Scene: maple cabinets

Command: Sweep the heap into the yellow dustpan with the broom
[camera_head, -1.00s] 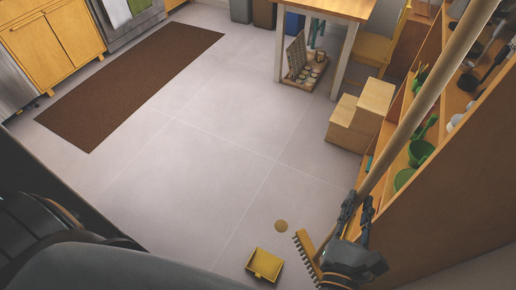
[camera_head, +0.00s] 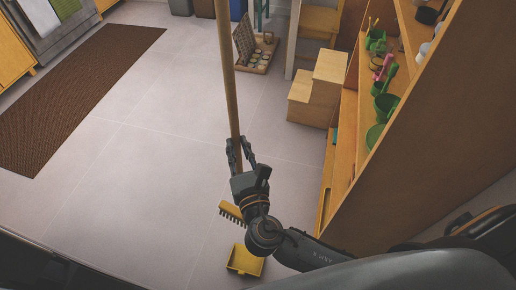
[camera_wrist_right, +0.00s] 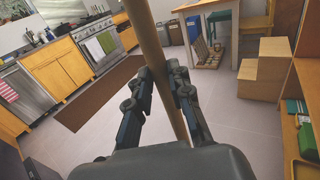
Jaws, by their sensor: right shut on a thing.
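The broom has a long wooden handle (camera_head: 229,75) that stands near upright and a yellow head with dark bristles (camera_head: 231,211) low over the floor. My right gripper (camera_head: 240,152) is shut on the handle. The right wrist view shows the handle (camera_wrist_right: 148,45) between both fingers. The yellow dustpan (camera_head: 244,262) lies on the floor just below the broom head in the head view, partly covered by my right arm. The heap does not show now; the broom head or my arm may hide it. My left gripper is out of view.
A wooden shelf unit (camera_head: 440,140) with green and pink utensils stands close on the right. Wooden steps (camera_head: 318,88) stand behind it. A brown rug (camera_head: 75,95) lies at the left. The tiled floor between is clear.

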